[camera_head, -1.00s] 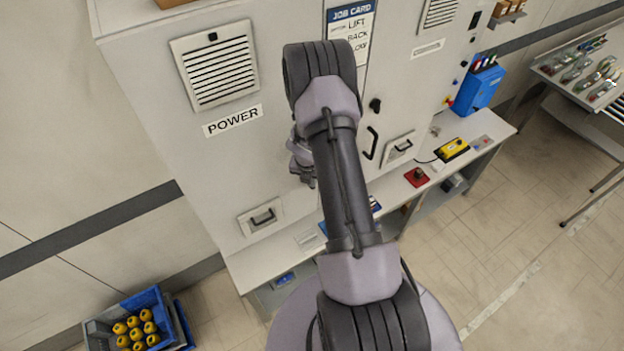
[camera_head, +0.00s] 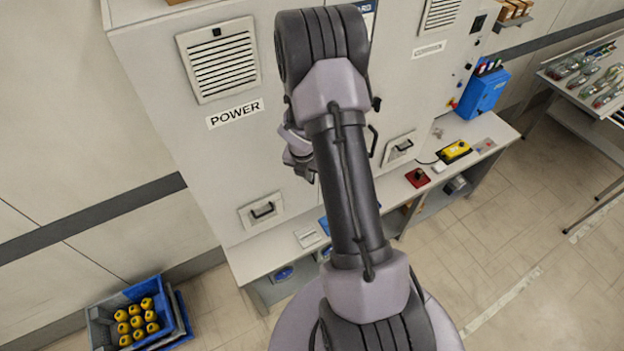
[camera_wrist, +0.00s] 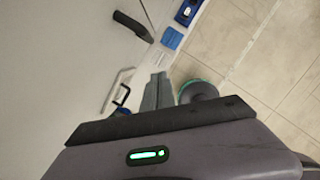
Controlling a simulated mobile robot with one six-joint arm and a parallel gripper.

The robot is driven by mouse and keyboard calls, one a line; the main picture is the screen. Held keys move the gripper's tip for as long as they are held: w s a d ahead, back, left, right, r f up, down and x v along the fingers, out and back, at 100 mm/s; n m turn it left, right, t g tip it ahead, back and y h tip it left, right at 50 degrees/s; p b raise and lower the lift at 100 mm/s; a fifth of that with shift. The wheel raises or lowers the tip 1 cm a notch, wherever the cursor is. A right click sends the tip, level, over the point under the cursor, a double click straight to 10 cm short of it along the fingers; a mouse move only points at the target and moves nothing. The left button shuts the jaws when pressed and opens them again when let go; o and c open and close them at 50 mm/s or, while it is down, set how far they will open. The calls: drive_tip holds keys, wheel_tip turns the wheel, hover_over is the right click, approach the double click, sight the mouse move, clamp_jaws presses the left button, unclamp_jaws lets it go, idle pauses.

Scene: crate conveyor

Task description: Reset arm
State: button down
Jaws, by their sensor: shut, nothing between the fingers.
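My gripper shows in the wrist view (camera_wrist: 157,92) as two grey fingers close together, shut and empty. They point toward the white cabinet front and the narrow shelf below it. In the head view my raised arm stands in front of the cabinet (camera_head: 180,125). The wrist end shows only in part, left of the arm below the elbow, and the fingertips are not clear there.
The shelf (camera_head: 255,262) carries a red-based switch (camera_head: 418,177) and a yellow box (camera_head: 454,151). A blue box (camera_head: 483,92) stands at its far end. A crate of yellow items (camera_head: 100,325) sits on the floor at lower left.

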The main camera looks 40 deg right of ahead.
drive_tip(key=s+a+m+t+b, duration=0.1)
drive_tip(key=s+a+m+b, duration=0.1)
drive_tip(key=a+m+b, duration=0.8)
drive_tip(key=s+a+m+t+b, duration=0.1)
drive_tip(key=s+a+m+b, duration=0.3)
drive_tip(key=b, duration=1.1)
drive_tip(key=s+a+f+m+t+y+b, duration=0.1)
drive_tip(key=s+a+f+m+y+b, duration=0.1)
drive_tip(key=s+a+f+m+b, duration=0.2)
drive_tip(key=s+a+f+m+t+y+b, duration=0.1)
drive_tip(key=s+a+f+m+y+b, duration=0.1)
drive_tip(key=s+a+m+b, duration=0.7)
drive_tip(key=a+f+m+b, duration=0.1)
drive_tip(key=b, duration=0.2)
drive_tip(key=shift+s+a+f+m, duration=0.15)
drive_tip(key=shift+f+m, duration=0.2)
drive_tip(key=shift+m, duration=0.05)
